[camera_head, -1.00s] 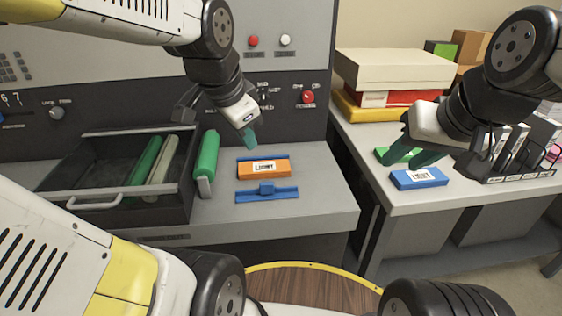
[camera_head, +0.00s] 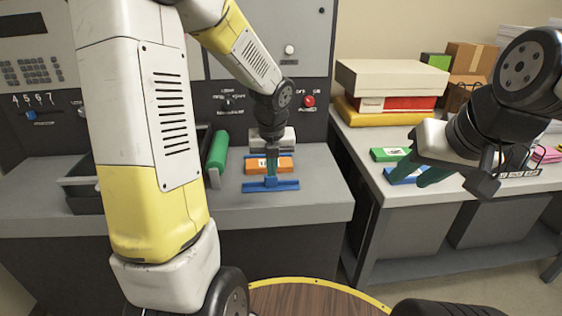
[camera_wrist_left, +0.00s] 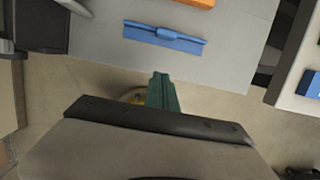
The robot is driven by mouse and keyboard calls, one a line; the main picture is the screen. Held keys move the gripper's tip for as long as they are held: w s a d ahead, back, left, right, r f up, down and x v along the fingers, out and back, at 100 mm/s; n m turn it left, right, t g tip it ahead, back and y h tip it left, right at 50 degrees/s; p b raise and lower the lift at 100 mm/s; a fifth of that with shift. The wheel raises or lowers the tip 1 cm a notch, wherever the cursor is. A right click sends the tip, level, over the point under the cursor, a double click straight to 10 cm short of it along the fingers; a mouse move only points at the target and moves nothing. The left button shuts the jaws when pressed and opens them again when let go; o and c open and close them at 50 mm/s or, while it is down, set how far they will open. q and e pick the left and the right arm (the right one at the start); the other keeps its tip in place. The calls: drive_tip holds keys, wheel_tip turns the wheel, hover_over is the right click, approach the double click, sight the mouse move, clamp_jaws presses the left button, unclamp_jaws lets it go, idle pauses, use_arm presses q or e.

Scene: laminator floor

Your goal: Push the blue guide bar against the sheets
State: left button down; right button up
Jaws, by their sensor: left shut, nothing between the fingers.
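The blue guide bar (camera_head: 287,186) lies on the grey machine ledge, with a small raised block at its middle. It also shows in the left wrist view (camera_wrist_left: 185,41). Behind it lies an orange labelled pack (camera_head: 286,166), perhaps the sheets; its edge shows in the left wrist view (camera_wrist_left: 200,2). A narrow grey gap separates bar and pack. My left gripper (camera_head: 271,174) points down, shut and empty, overlapping the bar's middle in the head view. In the left wrist view its fingertips (camera_wrist_left: 162,82) sit on the bar's near side, apart from it in the picture. My right gripper (camera_head: 422,174) is open over the side table.
The side table carries a green pack (camera_head: 389,154), a blue pack (camera_head: 400,176) and stacked boxes (camera_head: 390,77). The front ledge is clear.

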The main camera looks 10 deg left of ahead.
use_arm(q)
approach(271, 193)
drive_tip(key=s+f, duration=0.2)
drive_tip(key=f, duration=0.1)
drive_tip(key=shift+d, duration=0.4)
drive_tip(key=w, duration=0.1)
drive_tip(key=w+a, duration=0.1)
drive_tip(key=w, duration=0.1)
drive_tip(key=shift+w+f, duration=0.1)
drive_tip(key=shift+w+a, duration=0.15)
drive_tip(key=shift+w, duration=0.25)
